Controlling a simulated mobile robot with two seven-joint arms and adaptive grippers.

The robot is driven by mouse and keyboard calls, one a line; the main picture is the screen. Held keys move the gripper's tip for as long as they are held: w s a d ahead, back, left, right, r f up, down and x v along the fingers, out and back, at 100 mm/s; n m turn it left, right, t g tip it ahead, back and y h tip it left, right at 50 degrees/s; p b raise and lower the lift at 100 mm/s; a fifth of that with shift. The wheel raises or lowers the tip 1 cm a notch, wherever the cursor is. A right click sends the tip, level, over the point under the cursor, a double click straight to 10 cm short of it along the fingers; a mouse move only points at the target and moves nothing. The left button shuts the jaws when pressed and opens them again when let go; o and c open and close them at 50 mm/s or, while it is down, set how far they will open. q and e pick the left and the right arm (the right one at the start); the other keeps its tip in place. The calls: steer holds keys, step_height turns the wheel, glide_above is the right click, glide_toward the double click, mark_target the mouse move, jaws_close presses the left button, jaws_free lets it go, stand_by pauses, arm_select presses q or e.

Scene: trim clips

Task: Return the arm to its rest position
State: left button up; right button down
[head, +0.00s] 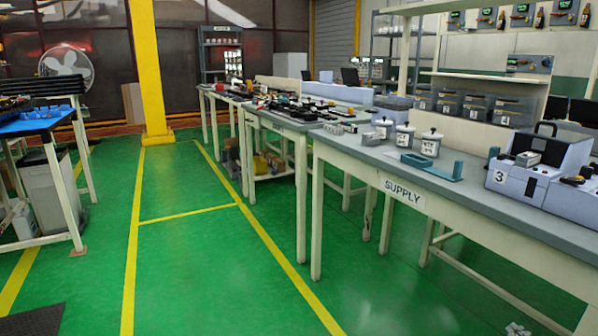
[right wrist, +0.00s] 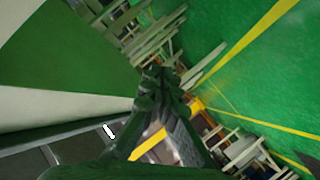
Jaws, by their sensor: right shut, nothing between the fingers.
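My right gripper (right wrist: 162,76) shows in the middle of the right wrist view, its dark fingers together with nothing between them. It points out over the room, with the green floor and the tables well beyond it. In the head view only a small grey piece, perhaps of my right gripper (head: 517,329), shows at the bottom edge, in front of the supply table (head: 345,148). It appears clear of the table. My left gripper is in neither view.
The supply table holds lidded white pots (head: 431,144), a teal bracket (head: 432,166) and a machine marked 3 (head: 515,185). More benches stand beyond it. A blue-topped table (head: 38,123) and grey bin (head: 45,200) stand at left. The green floor (head: 190,260) between is clear.

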steer(key=s+a+f+m+g+h, duration=0.1)
steer(key=s+a+f+m+g, duration=0.15)
steer(key=s+f, duration=0.65)
steer(key=s+a+f+m+g, duration=0.1)
steer(key=s+a+f+g, duration=0.35)
steer(key=f, duration=0.85)
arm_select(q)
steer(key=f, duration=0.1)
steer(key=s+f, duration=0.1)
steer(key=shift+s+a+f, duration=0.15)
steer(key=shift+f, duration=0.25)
arm_select(e)
steer(key=s+a+f+g, duration=0.2)
steer(key=s+a+f, duration=0.3)
steer(key=s+a, duration=0.1)
steer(key=s+a+f+m+g+y, duration=0.1)
steer(key=s+a+f+g, duration=0.1)
steer(key=s+a+f, duration=0.3)
steer(key=s+a, duration=0.2)
steer(key=s, duration=0.2)
steer(key=shift+s+f+g, duration=0.25)
steer(key=shift+g, duration=0.15)
steer(key=shift+a, duration=0.1)
